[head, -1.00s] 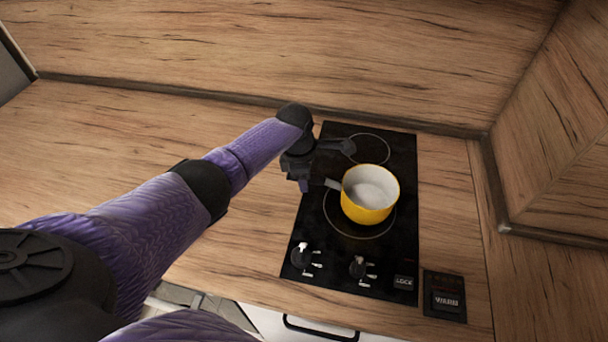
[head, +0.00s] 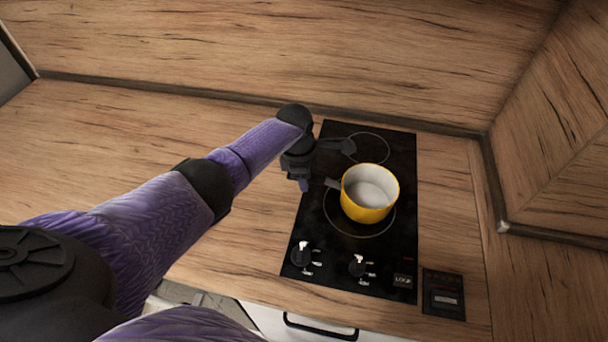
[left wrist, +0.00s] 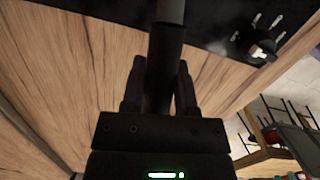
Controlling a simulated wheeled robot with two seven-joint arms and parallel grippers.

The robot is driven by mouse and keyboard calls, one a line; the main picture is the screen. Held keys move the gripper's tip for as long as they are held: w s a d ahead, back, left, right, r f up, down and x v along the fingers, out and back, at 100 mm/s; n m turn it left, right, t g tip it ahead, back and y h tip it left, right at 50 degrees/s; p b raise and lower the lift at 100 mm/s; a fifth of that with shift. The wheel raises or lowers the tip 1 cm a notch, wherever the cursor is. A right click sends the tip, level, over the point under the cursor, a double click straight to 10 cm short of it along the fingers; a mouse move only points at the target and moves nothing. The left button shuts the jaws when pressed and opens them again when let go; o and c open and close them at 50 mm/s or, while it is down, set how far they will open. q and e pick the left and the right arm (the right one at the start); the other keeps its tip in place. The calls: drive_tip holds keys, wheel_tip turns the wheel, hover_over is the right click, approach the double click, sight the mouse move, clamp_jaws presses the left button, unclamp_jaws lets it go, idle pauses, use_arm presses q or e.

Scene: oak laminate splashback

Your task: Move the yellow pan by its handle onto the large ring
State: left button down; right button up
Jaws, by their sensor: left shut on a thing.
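The yellow pan (head: 367,196), white inside, is upright over the large ring (head: 352,234) of the black hob. Its base covers the ring's back part, and the ring's front arc shows. I cannot tell whether the base touches the glass. The pan's dark handle (head: 332,183) points left to my left gripper (head: 312,182). In the left wrist view the handle (left wrist: 163,55) runs between the two fingers of my left gripper (left wrist: 160,85), which is shut on it. My right gripper is not in view.
The small ring (head: 370,137) lies behind the pan and is bare. Knobs (head: 357,267) stand along the hob's front edge. A dark panel (head: 444,294) is set in the counter at right. The wooden counter (head: 130,140) left of the hob is clear; wooden splashback walls rise behind and right.

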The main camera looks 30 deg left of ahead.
use_arm(q)
drive_tip(key=shift+f+b, duration=0.4)
drive_tip(key=shift+f, duration=0.1)
idle(0.4)
drive_tip(key=shift+c, duration=1.6)
unclamp_jaws()
drive_tip(key=shift+s+a+r+p, duration=0.1)
drive_tip(key=shift+s+a+p, duration=0.25)
drive_tip(key=shift+a+p, duration=0.35)
drive_tip(key=shift+s+a+p, duration=0.2)
drive_tip(key=shift+s+a, duration=0.05)
drive_tip(key=shift+a, duration=0.35)
drive_tip(key=shift+s+a+p, duration=0.15)
drive_tip(key=shift+s+a, duration=0.1)
drive_tip(key=shift+a, duration=0.35)
drive_tip(key=shift+s+a+p, duration=0.2)
drive_tip(key=shift+s+a, duration=0.05)
drive_tip(key=shift+a, duration=0.25)
drive_tip(key=shift+s+a+p, duration=0.15)
drive_tip(key=shift+s+a, duration=0.1)
drive_tip(key=shift+a, duration=0.25)
drive_tip(key=shift+s+a, duration=0.1)
drive_tip(key=shift+a, duration=0.2)
